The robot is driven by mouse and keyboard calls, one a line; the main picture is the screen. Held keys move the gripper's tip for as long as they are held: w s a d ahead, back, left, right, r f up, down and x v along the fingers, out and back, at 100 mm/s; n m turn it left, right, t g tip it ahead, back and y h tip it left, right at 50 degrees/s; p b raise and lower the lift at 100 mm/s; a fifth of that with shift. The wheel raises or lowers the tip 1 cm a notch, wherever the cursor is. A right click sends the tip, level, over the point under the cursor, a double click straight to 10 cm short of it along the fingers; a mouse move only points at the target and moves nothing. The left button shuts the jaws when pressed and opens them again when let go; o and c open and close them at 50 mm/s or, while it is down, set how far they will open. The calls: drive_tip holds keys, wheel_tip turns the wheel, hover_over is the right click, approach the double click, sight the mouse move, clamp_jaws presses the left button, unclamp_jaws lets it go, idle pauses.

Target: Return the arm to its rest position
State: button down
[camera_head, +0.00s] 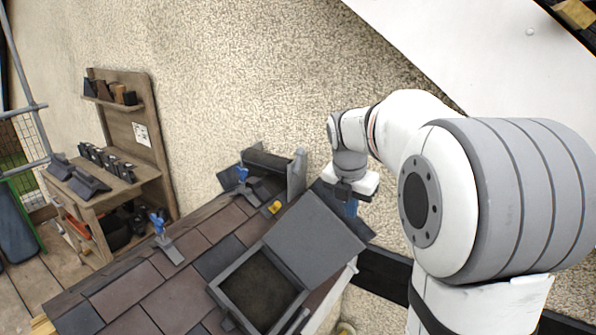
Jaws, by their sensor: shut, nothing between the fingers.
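My arm (405,125) reaches from the right edge toward the middle of the view, bent, in front of the pebbled wall. My gripper (351,207) points down above the far right part of the tiled roof.
Brown and grey tiles (180,299) cover the roof. Blue-handled tools stand on it, one at the left (160,224) and one near the wall (242,174). A yellow item (274,207) lies behind the panel. A wooden workbench (122,180) with dark pieces stands at the left. Open air lies above the roof.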

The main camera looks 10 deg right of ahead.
drive_tip(key=s+a+f+m, duration=0.1)
drive_tip(key=s+a+m, duration=0.1)
drive_tip(key=s+m, duration=0.6)
drive_tip(key=s+a+f+m+t+y, duration=0.1)
drive_tip(key=s+a+f+m, duration=0.1)
drive_tip(key=s+m, duration=0.6)
drive_tip(key=s+a+f+m+y, duration=0.1)
drive_tip(key=s+a+m, duration=0.3)
drive_tip(key=s+m, duration=0.4)
drive_tip(key=m, duration=0.3)
drive_tip(key=shift+f+b, duration=0.3)
drive_tip(key=shift+f, duration=0.1)
